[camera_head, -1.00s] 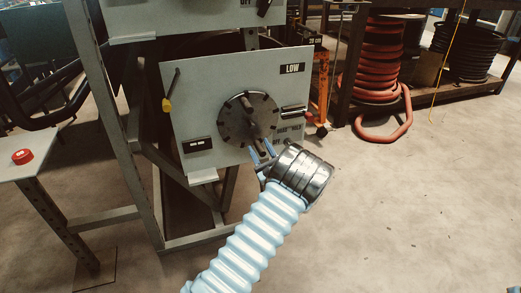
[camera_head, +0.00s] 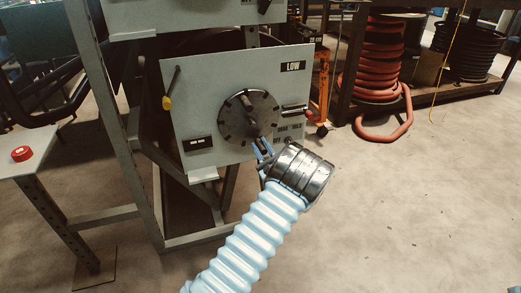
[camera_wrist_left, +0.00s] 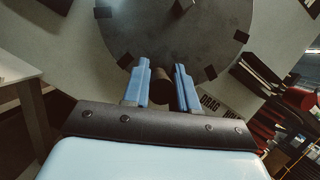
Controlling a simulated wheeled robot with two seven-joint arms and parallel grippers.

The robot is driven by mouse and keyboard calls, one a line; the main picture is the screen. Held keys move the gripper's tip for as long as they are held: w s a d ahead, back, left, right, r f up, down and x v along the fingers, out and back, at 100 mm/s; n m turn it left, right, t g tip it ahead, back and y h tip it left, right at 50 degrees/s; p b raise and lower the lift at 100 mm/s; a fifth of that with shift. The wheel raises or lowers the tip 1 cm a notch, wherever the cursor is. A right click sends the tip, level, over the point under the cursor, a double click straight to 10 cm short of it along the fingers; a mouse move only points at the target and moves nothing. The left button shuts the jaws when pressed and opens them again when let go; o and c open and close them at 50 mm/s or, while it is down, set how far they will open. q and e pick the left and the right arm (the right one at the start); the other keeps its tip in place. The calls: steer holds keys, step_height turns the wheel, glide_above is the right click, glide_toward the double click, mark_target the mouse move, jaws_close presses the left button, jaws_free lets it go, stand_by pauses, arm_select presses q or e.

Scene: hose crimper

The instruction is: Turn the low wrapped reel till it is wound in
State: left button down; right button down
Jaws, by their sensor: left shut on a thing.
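The low reel shows as a dark round disc (camera_head: 248,118) with small dark blocks round its rim, on a grey panel marked LOW (camera_head: 292,66). The disc also fills the top of the left wrist view (camera_wrist_left: 170,35). My left gripper (camera_head: 262,148) is at the disc's lower right edge. In the left wrist view its blue fingers (camera_wrist_left: 163,82) stand on either side of a dark round knob (camera_wrist_left: 160,75) and are shut on it. The hose or wrapping behind the panel is mostly hidden. My right gripper is out of view.
A yellow-tipped lever (camera_head: 167,103) is at the panel's left edge, and a red-tipped handle (camera_head: 294,111) at its right. A side table (camera_head: 25,165) holds a red roll (camera_head: 22,154). Red hose coils (camera_head: 376,65) stand behind on the right.

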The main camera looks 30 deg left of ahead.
arm_select(q)
steer(key=shift+w+d+r+n+g+b, duration=0.25)
steer(key=shift+w+d+n+g+b, duration=0.45)
steer(key=shift+n, duration=0.5)
steer(key=shift+w+d+r+n+g+b, duration=0.2)
steer(key=shift+w+d+n+b, duration=0.1)
steer(key=shift+n, duration=0.3)
steer(key=shift+w+d+r+n+g+b, duration=0.15)
steer(key=shift+w+r+n+b, duration=0.1)
steer(key=shift+n, duration=0.35)
steer(key=shift+w+d+r+n, duration=0.15)
steer(key=shift+r+n, duration=0.05)
steer(key=shift+n, duration=0.3)
steer(key=shift+r, duration=0.1)
steer(key=c, duration=1)
jaws_free()
steer(key=shift+g, duration=0.35)
